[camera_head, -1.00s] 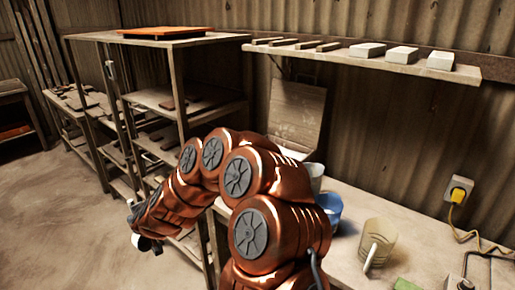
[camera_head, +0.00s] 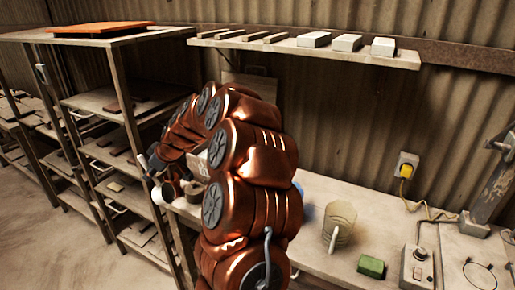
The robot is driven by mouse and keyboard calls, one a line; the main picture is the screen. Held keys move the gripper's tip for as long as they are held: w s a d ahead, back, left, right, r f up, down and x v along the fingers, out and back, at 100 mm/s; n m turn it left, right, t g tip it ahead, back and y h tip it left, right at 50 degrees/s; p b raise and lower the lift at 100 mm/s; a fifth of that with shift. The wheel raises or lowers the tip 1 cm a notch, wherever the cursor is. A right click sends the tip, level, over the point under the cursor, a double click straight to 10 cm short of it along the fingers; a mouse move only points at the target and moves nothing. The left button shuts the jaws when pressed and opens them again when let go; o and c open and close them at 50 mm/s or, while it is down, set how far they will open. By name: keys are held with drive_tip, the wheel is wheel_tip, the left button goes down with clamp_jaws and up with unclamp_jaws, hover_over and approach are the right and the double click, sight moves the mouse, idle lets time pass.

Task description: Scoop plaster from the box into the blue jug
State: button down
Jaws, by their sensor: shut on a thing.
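The blue jug shows only as a blue sliver (camera_head: 305,212) at the right edge of my arm, on the workbench; the rest is hidden. A pale upright board (camera_head: 232,78) behind my arm looks like the raised lid of a box. The box's inside and any plaster are hidden by my arm. My gripper (camera_head: 154,168) is at the left end of my folded arm, beside the shelf rack, small and partly hidden. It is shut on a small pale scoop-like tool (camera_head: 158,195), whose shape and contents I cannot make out. The gripper is well left of the jug.
A wall shelf (camera_head: 400,58) with several bars and pale blocks hangs above. A shelf rack (camera_head: 118,98) stands at left.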

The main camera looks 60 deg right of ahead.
drive_tip(key=s+d+r+n+g+p, duration=0.1)
drive_tip(key=s+d+r, duration=0.2)
drive_tip(key=s+d, duration=0.5)
drive_tip(key=s+d+r+g, duration=0.1)
drive_tip(key=s+d+r, duration=0.25)
drive_tip(key=s, duration=0.95)
drive_tip(key=s+d+r+n+g+p, duration=0.1)
drive_tip(key=s+d+r, duration=0.1)
drive_tip(key=s+d, duration=0.6)
drive_tip(key=w+a+f+g+h+p, duration=0.2)
drive_tip(key=a+f+g+h, duration=0.2)
drive_tip(key=g, duration=0.3)
drive_tip(key=shift+a+f+n+h, duration=0.2)
drive_tip(key=shift+f+n+h, duration=0.15)
drive_tip(key=shift+h, duration=0.25)
